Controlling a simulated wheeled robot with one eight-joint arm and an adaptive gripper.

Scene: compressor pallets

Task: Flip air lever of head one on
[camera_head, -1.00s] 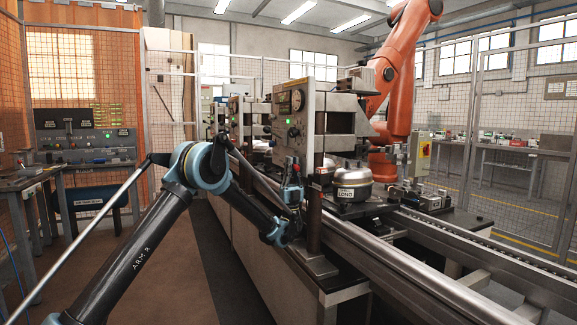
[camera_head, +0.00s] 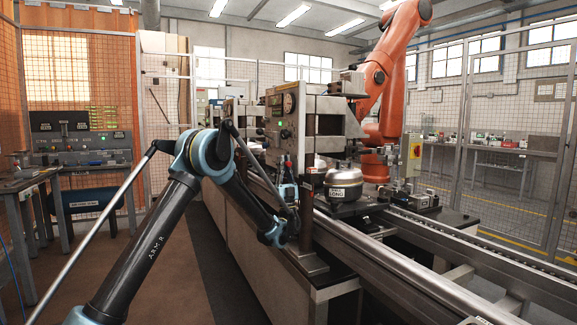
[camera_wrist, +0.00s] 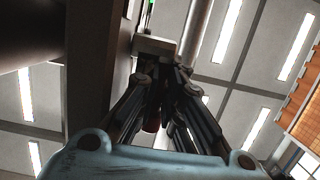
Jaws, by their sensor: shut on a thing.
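The nearest station head (camera_head: 285,125) is a grey metal unit with a dial gauge and small knobs on its front panel. My gripper (camera_head: 288,188) points upward at the lower edge of this panel. In the wrist view, the dark fingers of my gripper (camera_wrist: 165,88) converge and are shut on a small part that they largely hide. I take this part to be the air lever, but its position cannot be read. A dark red piece (camera_wrist: 152,122) shows between the fingers. A pale block (camera_wrist: 155,45) lies just beyond the fingertips.
A metal post stands just right of my gripper. A silver compressor (camera_head: 343,182) labelled LONG sits on the conveyor line (camera_head: 400,265) to the right. An orange robot arm (camera_head: 385,75) rises behind. A control desk (camera_head: 85,150) stands at the left. The floor left of the line is clear.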

